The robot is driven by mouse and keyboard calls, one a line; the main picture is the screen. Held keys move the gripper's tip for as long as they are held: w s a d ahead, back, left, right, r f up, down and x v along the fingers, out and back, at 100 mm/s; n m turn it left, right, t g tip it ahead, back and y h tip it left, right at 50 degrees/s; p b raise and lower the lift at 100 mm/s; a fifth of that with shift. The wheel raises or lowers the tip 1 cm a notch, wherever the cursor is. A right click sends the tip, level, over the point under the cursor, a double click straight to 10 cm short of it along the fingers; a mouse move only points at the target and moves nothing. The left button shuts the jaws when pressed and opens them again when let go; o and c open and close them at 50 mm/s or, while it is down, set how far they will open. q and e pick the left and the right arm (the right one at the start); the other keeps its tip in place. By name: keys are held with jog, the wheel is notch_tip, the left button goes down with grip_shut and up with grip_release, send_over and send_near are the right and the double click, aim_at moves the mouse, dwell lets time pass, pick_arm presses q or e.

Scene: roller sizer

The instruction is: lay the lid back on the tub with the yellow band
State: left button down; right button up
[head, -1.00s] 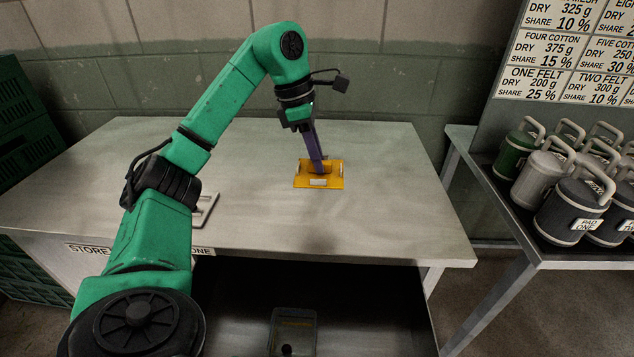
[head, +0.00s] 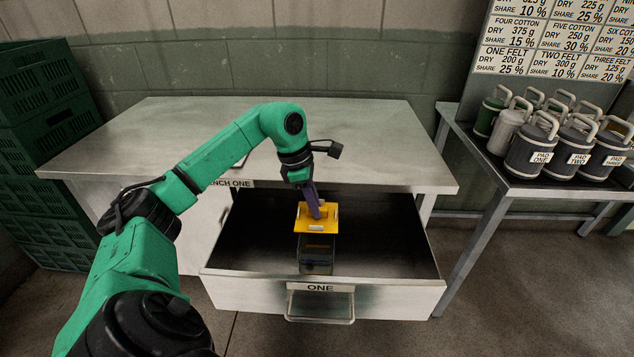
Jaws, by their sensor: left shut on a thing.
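A grey tub (head: 316,258) stands in the drawer, directly below the lid in the picture. The lid hides the tub's top, and I cannot tell whether they touch. A dull yellowish stripe shows near the tub's upper part, too dim to read clearly. My right gripper is not in view.
The drawer (head: 240,289), marked ONE, is pulled out under the grey bench (head: 372,148) and looks otherwise empty. The bench top is mostly clear. A side table at the right holds several handled canisters (head: 535,145). Green crates (head: 50,150) stand at the left.

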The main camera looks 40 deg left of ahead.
aim_at(311, 217)
pick_arm(q)
notch_tip(311, 217, down, 3)
jog(key=shift+f+b, duration=0.2)
jog(key=shift+b, duration=0.65)
notch_tip(311, 217, down, 3)
jog(key=b, duration=0.2)
jog(key=shift+s+r+b, duration=0.15)
jog(key=shift+b, duration=0.2)
jog(key=shift+f, duration=0.45)
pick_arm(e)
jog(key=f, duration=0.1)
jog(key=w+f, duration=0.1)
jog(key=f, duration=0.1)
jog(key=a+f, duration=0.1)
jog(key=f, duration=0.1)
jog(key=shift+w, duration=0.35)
pick_arm(q)
jog(key=shift+r, duration=0.1)
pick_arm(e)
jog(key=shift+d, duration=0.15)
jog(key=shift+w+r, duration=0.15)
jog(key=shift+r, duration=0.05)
pick_arm(q)
jog(key=shift+f, duration=0.25)
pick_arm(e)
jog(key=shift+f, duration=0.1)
